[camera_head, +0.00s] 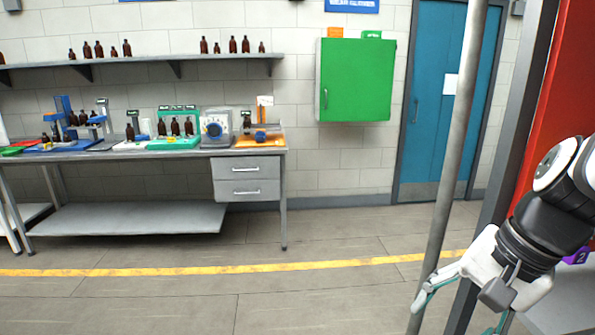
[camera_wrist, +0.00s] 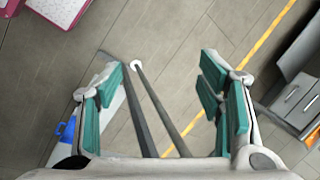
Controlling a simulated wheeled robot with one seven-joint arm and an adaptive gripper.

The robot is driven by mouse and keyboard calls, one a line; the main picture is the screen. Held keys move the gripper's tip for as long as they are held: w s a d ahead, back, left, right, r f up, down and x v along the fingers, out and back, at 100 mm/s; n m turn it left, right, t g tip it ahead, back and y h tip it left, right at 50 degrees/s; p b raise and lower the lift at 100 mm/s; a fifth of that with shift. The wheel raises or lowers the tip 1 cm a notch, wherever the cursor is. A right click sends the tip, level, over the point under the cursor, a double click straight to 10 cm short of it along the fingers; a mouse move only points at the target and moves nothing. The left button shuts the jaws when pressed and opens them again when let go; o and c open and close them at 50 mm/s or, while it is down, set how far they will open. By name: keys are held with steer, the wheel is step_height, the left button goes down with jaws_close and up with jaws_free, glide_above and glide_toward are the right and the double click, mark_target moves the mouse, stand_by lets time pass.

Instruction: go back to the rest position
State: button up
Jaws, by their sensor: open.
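My gripper (camera_wrist: 160,100) is open in the wrist view, with its teal-padded fingers wide apart and nothing between them. Below it are the grey floor and grey metal posts. My arm comes in from the right edge.
A grey pole (camera_head: 452,150) stands close to my gripper, with a dark upright (camera_head: 510,130) behind it. A workbench (camera_head: 125,153) with amber bottles and devices stands at the left under a shelf (camera_head: 140,59). Open floor (camera_head: 330,295) with a yellow line lies in the middle.

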steer(key=s+a+r+n+t+h, duration=0.2)
steer(key=s+r+n+h, duration=0.1)
steer(key=s+n, duration=0.4)
steer(key=shift+s+a+r+n, duration=0.25)
steer(key=shift+s+r+n, duration=0.25)
steer(key=shift+n, duration=0.7)
steer(key=shift+w+r, duration=0.1)
